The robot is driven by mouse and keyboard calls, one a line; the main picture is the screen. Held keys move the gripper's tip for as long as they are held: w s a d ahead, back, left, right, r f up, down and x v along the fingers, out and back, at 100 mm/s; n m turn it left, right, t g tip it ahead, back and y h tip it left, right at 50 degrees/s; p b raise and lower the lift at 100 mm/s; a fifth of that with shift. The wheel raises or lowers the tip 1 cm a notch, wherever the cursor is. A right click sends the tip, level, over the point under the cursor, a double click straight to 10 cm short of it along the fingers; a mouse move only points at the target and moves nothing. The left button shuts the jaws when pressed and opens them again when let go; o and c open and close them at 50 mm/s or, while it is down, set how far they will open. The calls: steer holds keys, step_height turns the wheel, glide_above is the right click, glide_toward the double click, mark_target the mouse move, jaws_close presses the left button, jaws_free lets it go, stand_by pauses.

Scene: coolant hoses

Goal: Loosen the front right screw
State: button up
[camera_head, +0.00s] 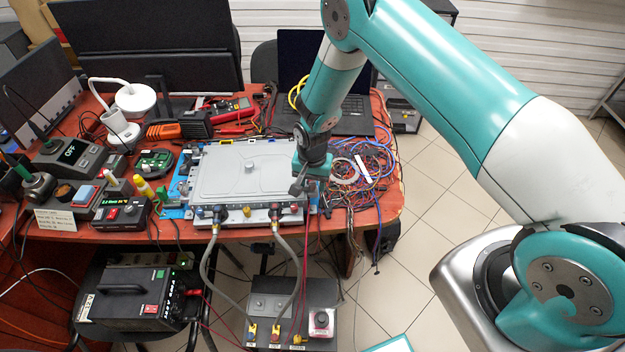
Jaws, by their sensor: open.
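A grey box with a flat lid (215,175) lies on the red-brown table. My arm reaches in from the right, and my gripper (298,188) points down at the lid's front right corner. The gripper is open and looks empty, though its fingertips are small here. The front right screw cannot be made out; the gripper covers that corner. I cannot tell whether the gripper touches the box. Two grey hoses, a left one (207,262) and a right one (292,262), run from connectors on the box's front side down to a dark unit (270,305).
A tangle of coloured cables (365,170) lies close right of the gripper. A laptop (350,113) stands behind it. Red wires hang in front of the table. Tools and small devices crowd the table's left side. The tiled floor on the right is mostly clear.

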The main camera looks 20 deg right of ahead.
jaws_close()
